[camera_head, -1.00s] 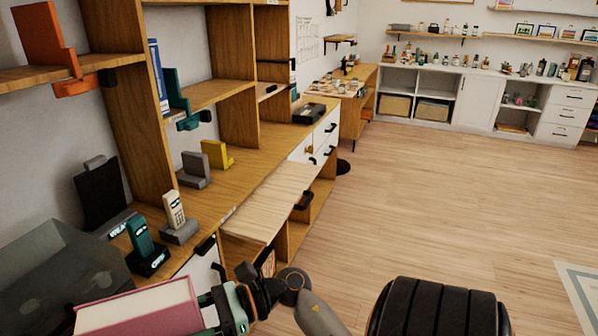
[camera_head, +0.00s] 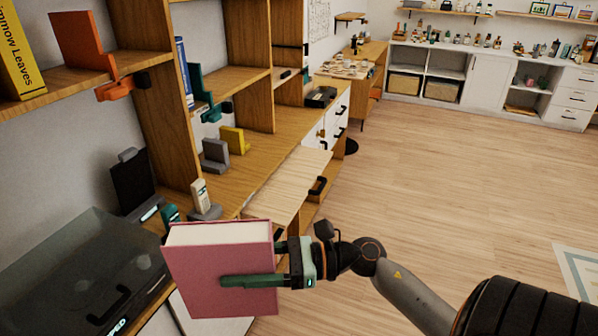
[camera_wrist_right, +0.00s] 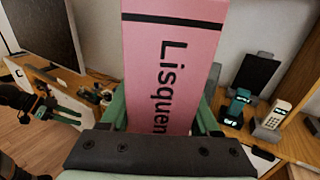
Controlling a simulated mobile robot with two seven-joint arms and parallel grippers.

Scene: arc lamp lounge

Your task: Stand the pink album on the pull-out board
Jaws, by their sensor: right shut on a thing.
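The pink album (camera_head: 225,285) is a thick book with a pale page block facing up. My right gripper (camera_head: 250,282) is shut on it from the right side, with a green finger across its cover. In the right wrist view the album (camera_wrist_right: 172,65) shows its spine lettered "Lisquen" between the green fingers. The pull-out board (camera_head: 290,185) is a bare pale wood leaf sticking out from the cabinet, behind and to the right of the album. My left gripper (camera_wrist_right: 62,114) shows small at the left of the right wrist view; its jaw opening is unclear.
A dark glass-topped box (camera_head: 80,280) stands left of the album. A cordless phone (camera_head: 201,196), a grey bookend (camera_head: 215,155) and a yellow bookend (camera_head: 235,140) stand on the counter behind. An orange bookend (camera_head: 85,45) is on the upper shelf. The floor at right is clear.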

